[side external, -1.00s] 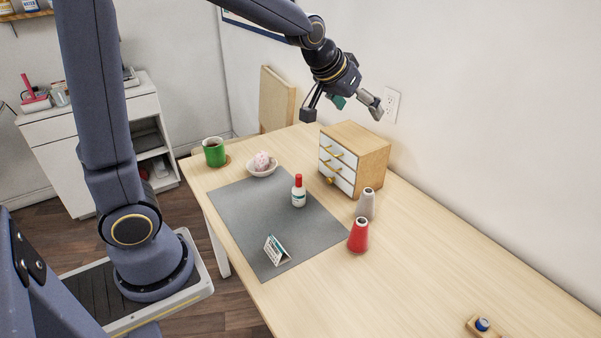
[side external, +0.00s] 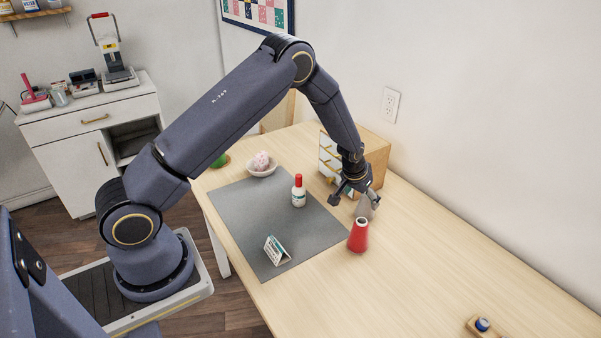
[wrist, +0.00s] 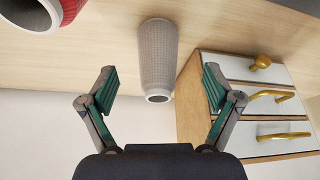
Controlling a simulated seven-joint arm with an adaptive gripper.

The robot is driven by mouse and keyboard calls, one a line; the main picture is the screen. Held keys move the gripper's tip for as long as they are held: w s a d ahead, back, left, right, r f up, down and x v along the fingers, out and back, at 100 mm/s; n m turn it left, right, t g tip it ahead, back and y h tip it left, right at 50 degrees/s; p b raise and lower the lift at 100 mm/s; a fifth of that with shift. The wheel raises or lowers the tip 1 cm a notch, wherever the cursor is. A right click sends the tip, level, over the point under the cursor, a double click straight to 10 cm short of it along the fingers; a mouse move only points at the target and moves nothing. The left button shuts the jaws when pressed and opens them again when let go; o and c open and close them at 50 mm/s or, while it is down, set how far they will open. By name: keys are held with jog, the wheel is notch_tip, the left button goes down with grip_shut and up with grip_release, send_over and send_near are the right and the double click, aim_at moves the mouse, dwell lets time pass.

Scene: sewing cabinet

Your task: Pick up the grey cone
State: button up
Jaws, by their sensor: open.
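The grey cone (side external: 366,208) stands on the table in front of the small drawer cabinet, partly hidden by my gripper in the side view. My gripper (side external: 354,200) is low over the table at the cone. In the wrist view the grey cone (wrist: 158,58) lies ahead of and between the spread fingers of my gripper (wrist: 158,88), its narrow end towards me. Both fingers are apart from the cone on either side, with nothing held.
The red cone (side external: 358,236) stands close to the grey one, and shows at the wrist view's top left (wrist: 42,12). The drawer cabinet (side external: 376,155) is just behind. A red-capped bottle (side external: 298,192) and small calendar (side external: 276,250) stand on the grey mat (side external: 240,215). The table's right front is mostly clear.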

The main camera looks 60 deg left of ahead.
aim_at(364, 202)
jog(key=x, duration=0.6)
jog(key=shift+w+f, duration=0.15)
jog(key=shift+w, duration=0.35)
jog(key=shift+c, duration=0.2)
jog(key=c, duration=1.2)
jog(key=shift+c, duration=0.3)
